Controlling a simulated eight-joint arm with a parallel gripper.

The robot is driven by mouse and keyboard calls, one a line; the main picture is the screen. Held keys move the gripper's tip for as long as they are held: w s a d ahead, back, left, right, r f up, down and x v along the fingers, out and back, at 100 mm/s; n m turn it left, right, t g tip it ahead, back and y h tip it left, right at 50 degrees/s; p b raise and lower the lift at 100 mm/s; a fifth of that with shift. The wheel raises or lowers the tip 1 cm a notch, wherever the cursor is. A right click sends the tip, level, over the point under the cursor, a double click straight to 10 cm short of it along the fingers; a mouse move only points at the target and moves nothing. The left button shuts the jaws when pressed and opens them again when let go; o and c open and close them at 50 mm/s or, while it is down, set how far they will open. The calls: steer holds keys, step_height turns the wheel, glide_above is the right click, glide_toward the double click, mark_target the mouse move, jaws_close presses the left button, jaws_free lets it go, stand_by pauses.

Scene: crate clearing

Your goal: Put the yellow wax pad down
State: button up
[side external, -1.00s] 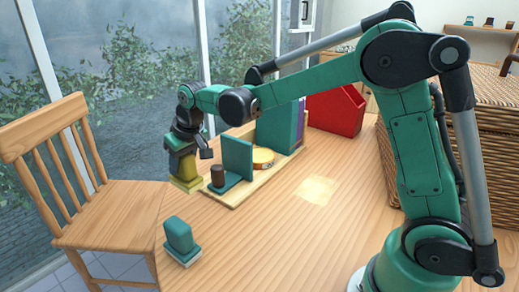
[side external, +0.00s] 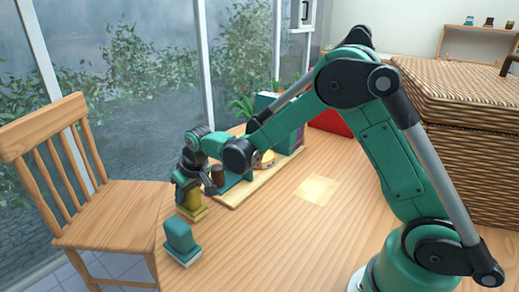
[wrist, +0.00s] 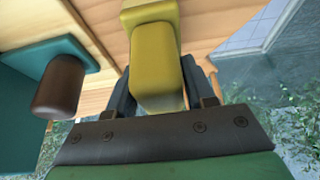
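A teal pad with a pale base (side external: 180,238) stands just in front. A wooden organiser board (side external: 245,190) with a brown cylinder (side external: 218,174) lies close on the right. A wooden chair (side external: 110,215) adjoins the left edge. The table's middle is clear, with a pale patch (side external: 318,190).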

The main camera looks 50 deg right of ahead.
steer(key=shift+o, duration=1.2)
steer(key=shift+r, duration=0.15)
steer(key=v, duration=1.1)
steer(key=s+d+t, duration=0.1)
steer(key=s+t, duration=0.1)
steer(key=s, duration=1.1)
steer(key=shift+s+d+t, duration=0.3)
steer(key=shift+d, duration=0.05)
